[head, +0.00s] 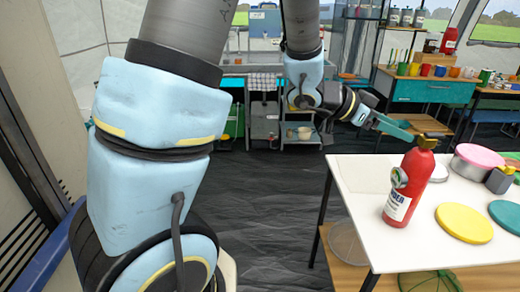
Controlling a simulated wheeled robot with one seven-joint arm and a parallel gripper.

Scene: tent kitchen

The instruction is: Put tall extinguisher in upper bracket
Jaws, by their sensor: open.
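A red extinguisher (408,190) with a white label and a dark brassy top stands on the left part of the white table (362,178). My gripper (397,127), with teal fingers, is open at the upper left of the extinguisher's top. Its fingertips appear close to the top; I cannot tell whether they touch it. Another red bottle-like object (449,40) with a dark top stands far back at the upper right; I cannot tell whether it is an extinguisher. I can make out no bracket in this view.
A pink-topped pot (478,158), a yellow disc (464,223) and a teal disc (508,214) are on the table right of the extinguisher. A shelf unit with cups (428,88) stands behind. Dark floor (270,210) is clear left of the table.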

